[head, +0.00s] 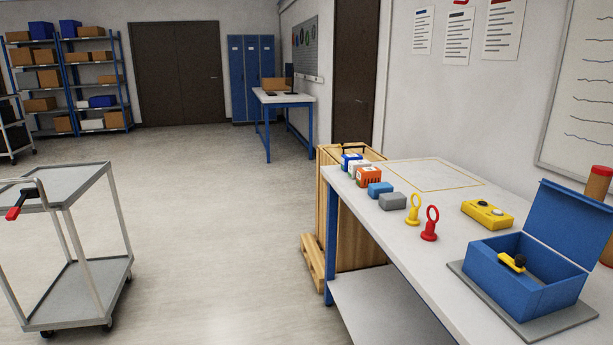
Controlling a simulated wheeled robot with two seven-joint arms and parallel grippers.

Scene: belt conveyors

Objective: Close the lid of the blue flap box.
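The blue flap box (507,280) stands on a grey mat (541,327) at the right end of the white workbench. Its lid (570,219) is open, hinged at the back right side and standing steeply up. The lid's right end reaches the picture's edge. A small yellow and black object (512,262) is in the box's open mouth, and part of the inside is hidden by the front walls. Neither of my grippers shows in the head view, so nothing is seen touching the box or lid.
The workbench (461,255) also bears a yellow two-button box (487,214), red (430,224) and yellow (413,210) ring-topped pieces, and several small blocks. A red-topped cylinder (598,183) stands behind the lid. A grey cart (70,185) is left; open floor lies between.

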